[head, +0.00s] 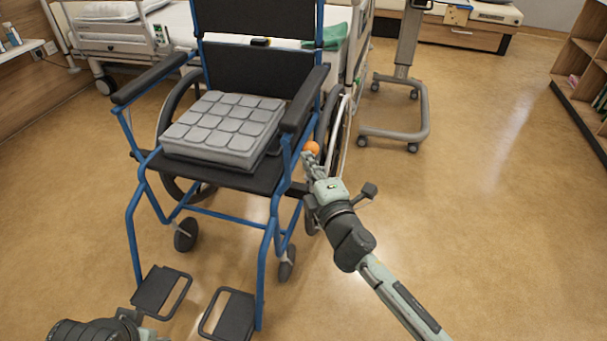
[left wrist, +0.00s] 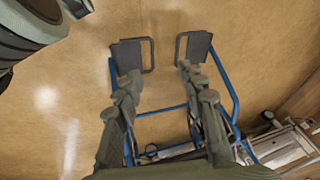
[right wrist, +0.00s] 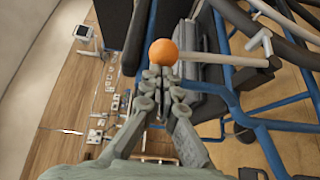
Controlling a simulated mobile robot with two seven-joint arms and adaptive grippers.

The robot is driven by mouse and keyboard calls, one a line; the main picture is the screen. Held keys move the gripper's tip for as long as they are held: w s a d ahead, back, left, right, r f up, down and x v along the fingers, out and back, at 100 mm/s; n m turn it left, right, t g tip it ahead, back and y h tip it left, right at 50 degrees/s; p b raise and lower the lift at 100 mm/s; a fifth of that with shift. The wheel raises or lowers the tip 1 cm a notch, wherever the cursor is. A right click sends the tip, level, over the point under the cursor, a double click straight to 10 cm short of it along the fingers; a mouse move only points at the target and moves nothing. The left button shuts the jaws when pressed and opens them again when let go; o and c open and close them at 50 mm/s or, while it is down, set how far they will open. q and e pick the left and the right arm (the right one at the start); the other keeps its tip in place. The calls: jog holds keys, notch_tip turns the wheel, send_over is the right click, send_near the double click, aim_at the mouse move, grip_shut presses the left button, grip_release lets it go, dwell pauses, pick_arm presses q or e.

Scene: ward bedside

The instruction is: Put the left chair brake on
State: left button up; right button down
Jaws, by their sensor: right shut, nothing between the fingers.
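The wheelchair (head: 230,180) faces me, with a blue frame and dark seat. An orange ball knob (head: 312,148), on the picture's right side beside the wheel, tops the chair's left brake lever. In the right wrist view the knob (right wrist: 163,52) sits just beyond my fingertips, with a grey lever (right wrist: 225,60) running right from it. My right gripper (head: 309,162) is shut and empty, its tips at or very near the knob; I cannot tell whether they touch. My left gripper (left wrist: 158,82) is open and empty, its fingers apart over the footrest area.
A grey cushion (head: 225,125) lies on the seat. The footrests (head: 161,290) are low in front, close to my left arm. A bed (head: 180,25) stands behind the chair, and a wheeled stand (head: 400,125) is behind right. The floor at right is clear.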

aim_at(313, 148)
jog(key=w, duration=0.1)
jog(key=p, duration=0.1)
jog(key=w+d+r+p, duration=0.1)
jog(key=shift+w, duration=0.35)
jog(key=shift+w+r, duration=0.1)
jog(key=shift+w, duration=0.25)
pick_arm(q)
jog(key=x, duration=0.2)
jog(key=d+x, duration=0.1)
jog(key=x, duration=0.2)
jog(key=shift+w+d+f, duration=0.1)
jog(key=shift+f, duration=0.3)
pick_arm(e)
jog(key=w, duration=0.1)
jog(key=w+d, duration=0.1)
jog(key=w, duration=0.3)
jog(key=shift+d, duration=0.4)
jog(key=shift+d, duration=0.1)
